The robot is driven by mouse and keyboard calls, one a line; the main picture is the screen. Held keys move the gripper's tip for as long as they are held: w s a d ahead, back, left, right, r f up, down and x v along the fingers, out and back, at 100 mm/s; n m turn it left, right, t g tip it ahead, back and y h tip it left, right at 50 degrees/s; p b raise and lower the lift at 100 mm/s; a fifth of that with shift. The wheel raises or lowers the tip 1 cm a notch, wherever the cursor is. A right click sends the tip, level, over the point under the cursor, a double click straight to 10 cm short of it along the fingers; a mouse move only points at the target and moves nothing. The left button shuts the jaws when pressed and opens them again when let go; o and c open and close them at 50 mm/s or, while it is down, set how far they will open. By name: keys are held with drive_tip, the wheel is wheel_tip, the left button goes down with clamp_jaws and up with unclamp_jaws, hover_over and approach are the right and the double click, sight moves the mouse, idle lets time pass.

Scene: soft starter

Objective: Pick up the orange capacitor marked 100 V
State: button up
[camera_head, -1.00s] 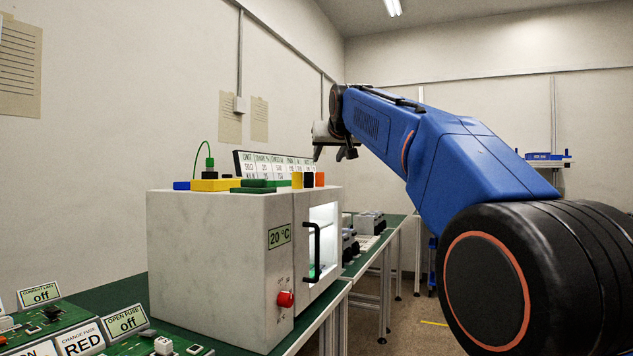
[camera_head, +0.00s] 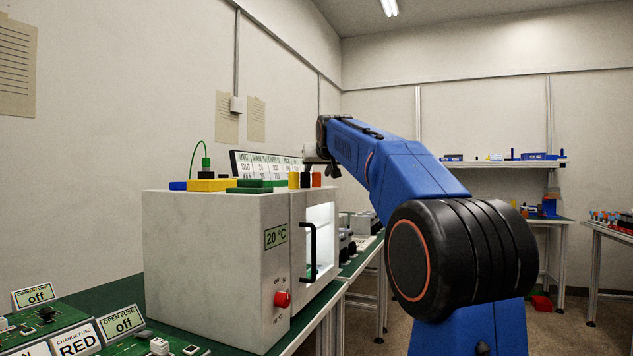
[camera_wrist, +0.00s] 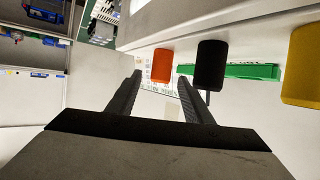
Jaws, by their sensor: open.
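The orange capacitor (camera_head: 317,180) stands on top of the white chamber near its right edge, beside the black and yellow ones. In the wrist view the orange capacitor (camera_wrist: 162,65) appears beyond the fingertips, in line with the gap between them. No 100 V marking is legible. My gripper (camera_wrist: 160,78) is open and empty, with its two dark fingers apart. In the head view my gripper (camera_head: 321,166) is just above and beside the capacitors, partly hidden by my arm.
The black capacitor (camera_wrist: 212,62) is close to the right finger in the wrist view. The yellow capacitor (camera_wrist: 302,65) is farther right. A green block (camera_head: 263,183) lies on the white chamber (camera_head: 205,250). A lettered panel (camera_head: 262,163) stands behind.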

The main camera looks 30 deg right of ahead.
drive_tip(key=shift+x, duration=1.25)
clamp_jaws()
drive_tip(key=shift+r, duration=0.15)
